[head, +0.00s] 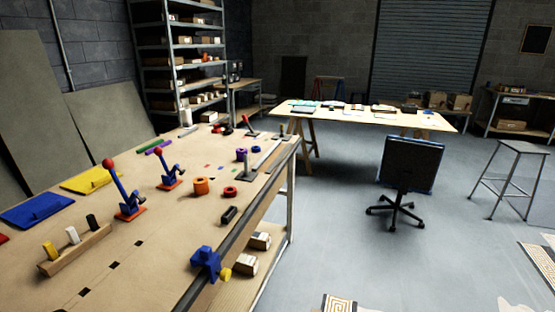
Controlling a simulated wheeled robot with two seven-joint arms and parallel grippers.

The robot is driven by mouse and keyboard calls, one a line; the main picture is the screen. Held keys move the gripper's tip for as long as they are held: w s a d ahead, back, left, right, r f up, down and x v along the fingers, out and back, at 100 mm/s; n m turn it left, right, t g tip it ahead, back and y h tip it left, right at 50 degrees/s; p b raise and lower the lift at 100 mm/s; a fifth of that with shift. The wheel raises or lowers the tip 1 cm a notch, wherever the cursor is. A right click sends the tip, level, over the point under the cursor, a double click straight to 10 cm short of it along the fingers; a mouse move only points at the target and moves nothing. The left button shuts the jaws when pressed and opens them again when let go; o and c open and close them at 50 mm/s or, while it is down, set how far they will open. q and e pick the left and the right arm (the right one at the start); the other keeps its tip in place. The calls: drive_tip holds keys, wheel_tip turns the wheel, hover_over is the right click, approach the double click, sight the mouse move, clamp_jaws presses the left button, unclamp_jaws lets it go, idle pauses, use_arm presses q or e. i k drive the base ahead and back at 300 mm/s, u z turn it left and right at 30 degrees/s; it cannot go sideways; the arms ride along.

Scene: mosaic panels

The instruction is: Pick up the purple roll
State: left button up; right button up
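A small purple roll (242,155) stands on the wooden workbench (100,262), toward its far right part. A longer purple strip or rod (158,146) lies further left, beside a green one. Neither of my grippers shows in the head view, so nothing is seen touching the purple roll.
An orange roll (201,187), a red-orange ring (229,191) and a dark cylinder (229,214) lie nearer on the bench. Red-knobbed blue levers (124,192) stand left. A blue vise-like part (205,262) sits at the edge. A chair (410,170) stands on open floor.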

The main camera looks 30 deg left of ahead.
sight(242, 155)
drive_tip(key=z, duration=0.35)
drive_tip(key=i, duration=3.05)
drive_tip(key=u, duration=0.05)
